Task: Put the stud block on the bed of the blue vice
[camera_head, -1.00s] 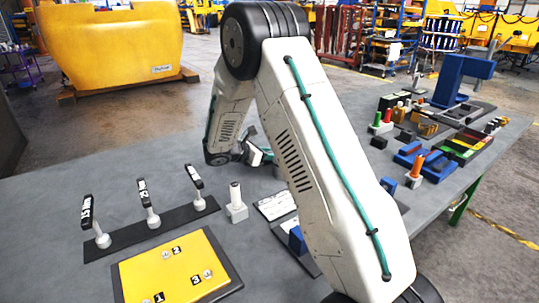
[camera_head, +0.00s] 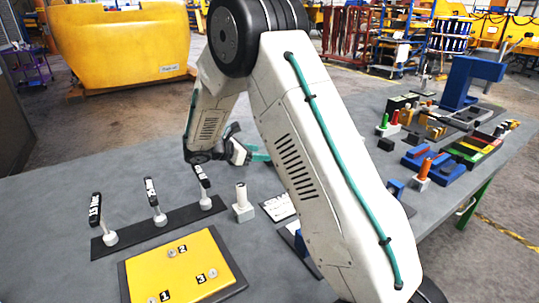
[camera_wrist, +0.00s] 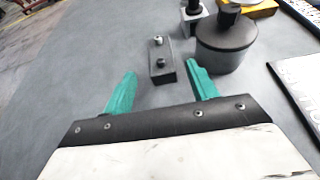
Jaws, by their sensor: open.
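I see no contact. In the head view my gripper (camera_head: 250,153) is partly hidden behind my arm, and I cannot make out the block. Blue parts (camera_head: 301,244) on a dark plate, partly behind my arm, may belong to the blue vice; I cannot be sure.
A dark round pot (camera_wrist: 226,45) stands close right of the block. In the head view, a strip with labelled handles (camera_head: 160,230) and a yellow numbered plate (camera_head: 180,265) are at the front left. Blue blocks (camera_head: 440,170) and coloured parts crowd the right. Bare table lies left.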

